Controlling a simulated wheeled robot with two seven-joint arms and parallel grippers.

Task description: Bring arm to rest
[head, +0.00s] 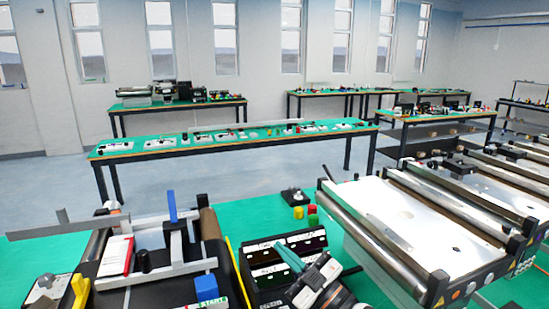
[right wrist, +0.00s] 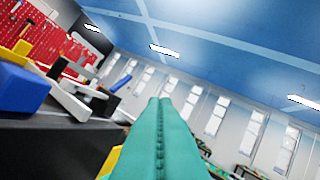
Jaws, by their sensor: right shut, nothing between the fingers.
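My right gripper (head: 288,256) shows in the head view at the lower middle, its teal fingers reaching up and left over a black bin box (head: 262,290) with labelled compartments. In the right wrist view its two teal fingers (right wrist: 159,115) lie flat against each other, shut with nothing between them. They point up toward the windows and ceiling. I cannot tell how far the fingers are above the box. My left gripper is not in view.
A mini conveyor (head: 125,268) with a blue upright and a red-and-white box stands left of the bin box. Metal-topped conveyors (head: 400,215) fill the right. Other tables stand farther back.

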